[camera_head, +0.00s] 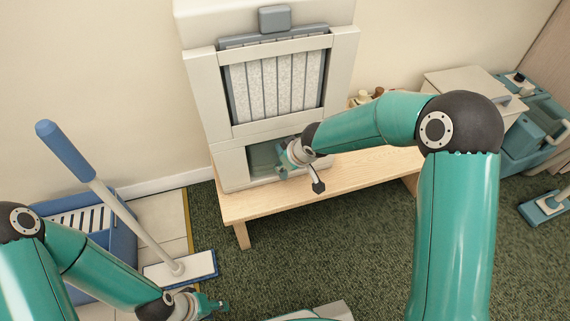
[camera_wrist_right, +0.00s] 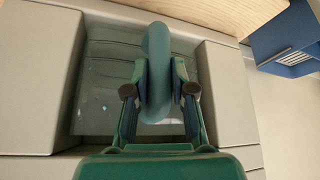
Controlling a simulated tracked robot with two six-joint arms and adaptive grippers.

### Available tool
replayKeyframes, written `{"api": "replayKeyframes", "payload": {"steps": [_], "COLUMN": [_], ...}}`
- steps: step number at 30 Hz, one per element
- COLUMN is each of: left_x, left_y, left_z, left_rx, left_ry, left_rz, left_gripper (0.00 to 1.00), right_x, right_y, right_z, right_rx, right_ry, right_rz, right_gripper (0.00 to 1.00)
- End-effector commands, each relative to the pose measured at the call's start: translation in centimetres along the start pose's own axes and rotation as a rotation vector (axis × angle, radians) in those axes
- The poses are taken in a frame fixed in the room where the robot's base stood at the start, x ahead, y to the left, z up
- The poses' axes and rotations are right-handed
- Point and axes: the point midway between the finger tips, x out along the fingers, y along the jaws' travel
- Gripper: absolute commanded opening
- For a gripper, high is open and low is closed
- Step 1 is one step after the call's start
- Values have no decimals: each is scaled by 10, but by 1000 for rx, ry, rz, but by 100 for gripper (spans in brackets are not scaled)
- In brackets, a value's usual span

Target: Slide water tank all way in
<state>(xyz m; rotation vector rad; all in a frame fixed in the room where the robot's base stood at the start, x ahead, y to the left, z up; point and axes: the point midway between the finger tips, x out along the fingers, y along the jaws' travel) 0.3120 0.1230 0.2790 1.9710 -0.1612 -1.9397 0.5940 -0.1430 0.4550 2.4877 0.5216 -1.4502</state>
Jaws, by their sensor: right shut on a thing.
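The water tank (camera_head: 262,159) is a translucent grey-green box in the lower opening of a white appliance (camera_head: 200,105). It also shows in the right wrist view (camera_wrist_right: 105,95), between the pale walls of the opening, with an upright teal handle (camera_wrist_right: 157,55) on its front. How deep it sits is hard to tell. My right gripper (camera_head: 288,165) is at the tank's front. In the right wrist view its two fingers (camera_wrist_right: 158,92) are shut on the handle from both sides. My left gripper (camera_head: 213,304) is low at the left, away from the appliance; its jaw opening is unclear.
The appliance stands on a low wooden bench (camera_head: 340,178). A mop (camera_head: 120,210) and a blue bin (camera_head: 105,250) stand at the left, near my left arm. A pale box (camera_head: 465,85) and teal cleaning gear (camera_head: 530,135) are at the right. Green carpet before the bench is open.

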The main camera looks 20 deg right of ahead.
Motion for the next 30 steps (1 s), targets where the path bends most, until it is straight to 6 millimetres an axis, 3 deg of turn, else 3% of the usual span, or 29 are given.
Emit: {"api": "replayKeyframes", "payload": {"steps": [13, 14, 18, 30], "left_x": [0, 0, 0, -3], "left_y": [0, 0, 0, 0], "left_z": [0, 0, 0, 2], "left_rx": [0, 0, 0, 3], "left_ry": [0, 0, 0, 10], "left_rz": [0, 0, 0, 2], "left_gripper": [40, 40, 40, 40], "right_x": [3, 3, 3, 0], "right_y": [1, 1, 1, 1], "right_z": [-2, -2, -2, -1], "right_rx": [0, 0, 0, 1], "right_ry": [1, 1, 0, -1], "right_rz": [0, 0, 0, 1], "right_gripper": [0, 27, 50, 53]}}
